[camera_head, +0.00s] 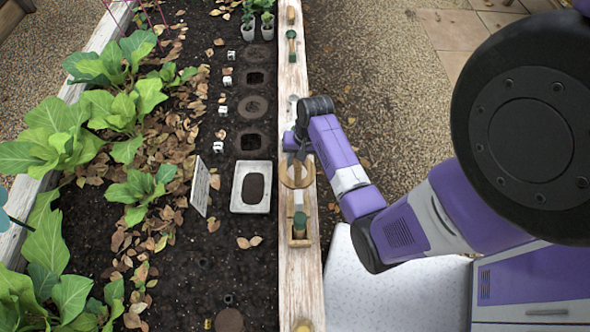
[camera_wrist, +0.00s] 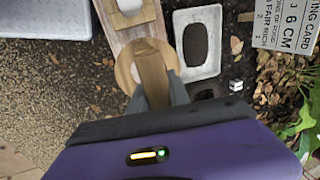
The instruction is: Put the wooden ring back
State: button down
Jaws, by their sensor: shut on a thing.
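The wooden ring (camera_head: 297,184) is a pale tan round piece over the white-painted plank edge of the bed, right under my gripper (camera_head: 297,155). In the wrist view the ring (camera_wrist: 124,70) shows around and between the fingertips of my gripper (camera_wrist: 158,95), with a brown wooden strip running through its middle. My gripper is shut on the ring. I cannot tell whether the ring touches the plank or is held just above it.
A wooden holder with a white-and-green cylinder (camera_head: 299,222) stands on the plank near the ring. A pale tray of soil (camera_head: 236,205) lies left of it, beside a tilted sign card (camera_head: 200,187).

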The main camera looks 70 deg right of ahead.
jog(key=shift+f+b, duration=0.5)
jog(key=shift+f, duration=2.4)
jog(key=shift+f, duration=0.15)
jog(key=c, duration=1.2)
grip_release()
jog(key=shift+c, duration=0.2)
